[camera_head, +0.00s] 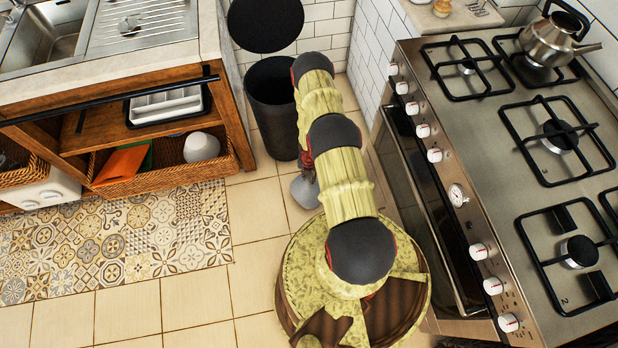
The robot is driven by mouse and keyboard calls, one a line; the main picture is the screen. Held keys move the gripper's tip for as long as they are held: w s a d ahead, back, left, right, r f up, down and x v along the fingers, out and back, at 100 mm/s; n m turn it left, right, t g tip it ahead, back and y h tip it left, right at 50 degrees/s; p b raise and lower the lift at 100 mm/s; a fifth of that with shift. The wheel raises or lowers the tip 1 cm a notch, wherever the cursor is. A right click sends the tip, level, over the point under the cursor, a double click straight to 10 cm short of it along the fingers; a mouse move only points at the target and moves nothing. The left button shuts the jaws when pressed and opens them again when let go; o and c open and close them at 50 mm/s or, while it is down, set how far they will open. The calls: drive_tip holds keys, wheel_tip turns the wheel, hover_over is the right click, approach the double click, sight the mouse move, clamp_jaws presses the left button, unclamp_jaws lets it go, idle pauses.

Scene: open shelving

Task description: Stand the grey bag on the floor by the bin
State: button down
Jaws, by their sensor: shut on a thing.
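The grey bag (304,190) shows as a small grey shape just in front of the bin, partly hidden by my arm. My gripper (308,170) is mostly hidden behind my arm; a dark and reddish part of it shows at the top of the bag. It is shut on the bag. I cannot tell whether the bag's bottom touches the floor. The black bin (272,105) stands against the tiled wall, left of and behind the bag, with its round lid (265,22) raised.
A steel stove (440,190) with a kettle (550,40) stands close on the right. On the left is a wooden counter unit (226,100) with baskets and a dish rack. Tiled floor (255,215) is clear left of the bag, beside a patterned mat (130,240).

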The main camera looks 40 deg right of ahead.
drive_tip(key=c, duration=1.7)
unclamp_jaws()
drive_tip(key=shift+o, duration=0.2)
